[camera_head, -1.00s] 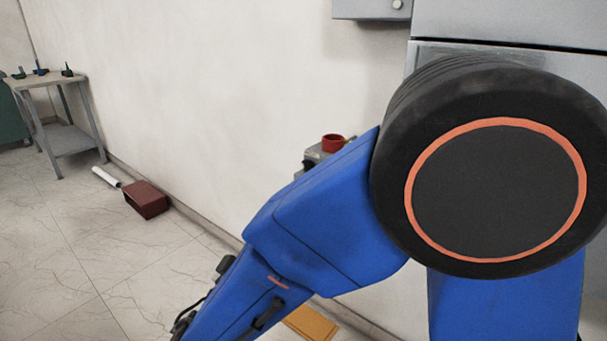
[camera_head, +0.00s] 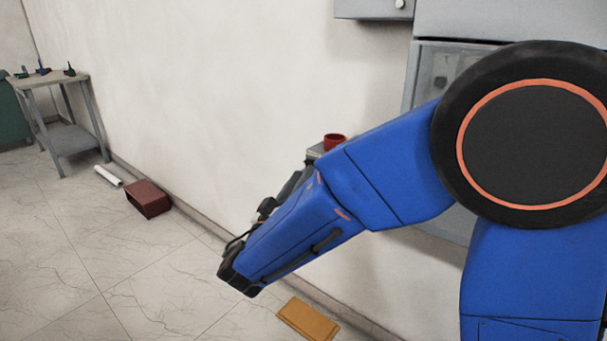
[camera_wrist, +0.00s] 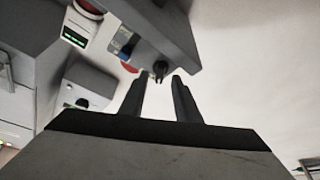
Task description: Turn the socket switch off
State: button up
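In the wrist view, my gripper (camera_wrist: 160,80) shows two dark fingers standing apart with a gap between them. Just beyond the fingertips is a small black switch lever (camera_wrist: 160,71) on the underside of a grey box (camera_wrist: 165,28), lined up with the gap. It looks apart from the fingers, though depth is hard to judge. The box also has a small blue part and a red round part beside it. In the head view, my arm hides my gripper and most of a grey wall box with a red round top (camera_head: 334,141).
Other grey boxes (camera_wrist: 85,85) with green displays and a black knob are close on the left in the wrist view; the right side is clear. In the head view, a brown box (camera_head: 148,199) and a yellow board (camera_head: 308,320) lie on the floor near the wall.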

jog(key=shift+x, duration=1.05)
jog(key=shift+c, duration=0.6)
grip_shut()
jog(key=shift+n, duration=0.5)
jog(key=n+y, duration=0.1)
jog(key=n, duration=0.3)
jog(key=n+g+y, duration=0.1)
jog(key=n+y, duration=0.1)
jog(key=n, duration=0.2)
jog(key=n+g+y, duration=0.1)
jog(key=n, duration=0.2)
jog(key=shift+s+d+r+n+y, duration=0.1)
jog(key=shift+s+r+n+y, duration=0.05)
jog(key=shift+r+n+y, duration=0.2)
jog(key=shift+f+n, duration=0.1)
jog(key=shift+n, duration=0.15)
